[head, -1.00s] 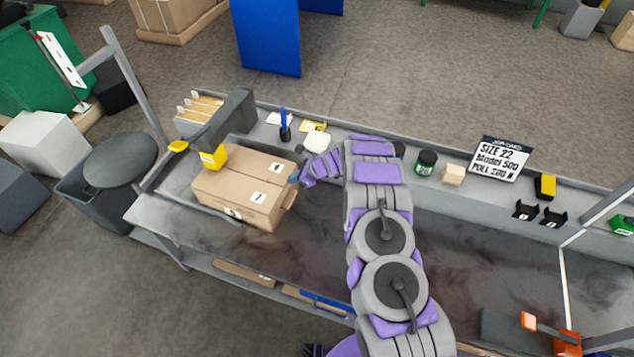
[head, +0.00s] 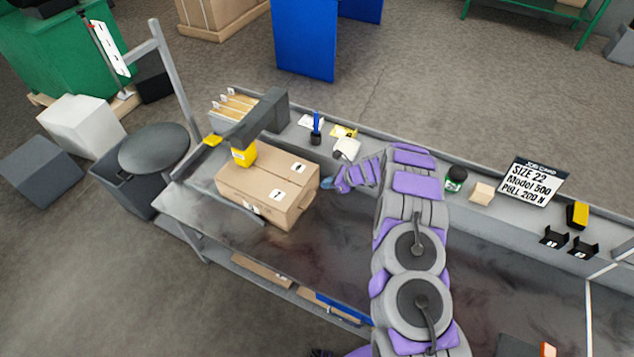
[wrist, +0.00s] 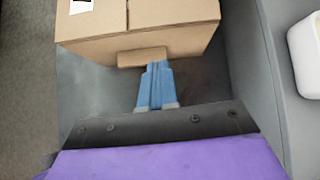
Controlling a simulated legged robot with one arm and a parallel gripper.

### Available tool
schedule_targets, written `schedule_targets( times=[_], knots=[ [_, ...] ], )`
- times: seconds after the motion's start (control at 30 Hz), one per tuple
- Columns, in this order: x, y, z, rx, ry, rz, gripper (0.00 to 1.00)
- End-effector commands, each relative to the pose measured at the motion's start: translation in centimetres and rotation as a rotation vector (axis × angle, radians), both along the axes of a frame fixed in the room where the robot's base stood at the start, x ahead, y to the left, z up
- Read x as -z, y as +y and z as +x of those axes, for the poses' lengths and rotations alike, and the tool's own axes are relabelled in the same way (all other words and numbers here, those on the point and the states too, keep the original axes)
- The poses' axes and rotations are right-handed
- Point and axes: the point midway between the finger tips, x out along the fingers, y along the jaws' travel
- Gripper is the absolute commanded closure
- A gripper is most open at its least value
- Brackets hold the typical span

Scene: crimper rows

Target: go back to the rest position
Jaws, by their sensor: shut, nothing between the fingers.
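My gripper (head: 330,183) is at the right side of a brown cardboard box (head: 262,187) on the grey workbench (head: 190,215). In the wrist view its blue fingers (wrist: 156,85) are together, with nothing between them. Their tips are close to a small cardboard flap on the box (wrist: 150,30); I cannot tell whether they touch it. My arm reaches over the bench from the lower right of the head view.
A yellow-tipped grey device (head: 243,152) stands at the box's back left. A pen cup (head: 315,138), a white object (head: 346,148), a dark jar (head: 456,178), a small wooden block (head: 482,193) and a job card (head: 533,183) line the back shelf. Bare bench lies in front of the box.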

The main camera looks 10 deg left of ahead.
Motion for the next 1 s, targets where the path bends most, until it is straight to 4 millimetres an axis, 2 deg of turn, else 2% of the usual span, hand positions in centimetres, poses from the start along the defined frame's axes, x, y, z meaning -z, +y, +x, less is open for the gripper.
schedule_targets(
  times=[0.03, 0.1, 0.4, 0.8, 0.87, 1.0],
  knots=[
    [-1.4, -0.8, -0.1, 0.004, -0.003, 0.002, 1.00],
    [-2.6, -1.9, -0.3, 0.004, -0.003, 0.003, 1.00],
    [-5.6, -4.9, -1.2, 0.002, -0.004, 0.001, 1.00],
    [-6.4, -5.2, -1.6, -0.012, -0.008, 0.001, 1.00],
    [-7.3, -4.9, -2.0, -0.037, -0.019, 0.001, 1.00],
    [-11.5, -3.6, -3.5, -0.147, -0.075, -0.003, 1.00]
  ],
)
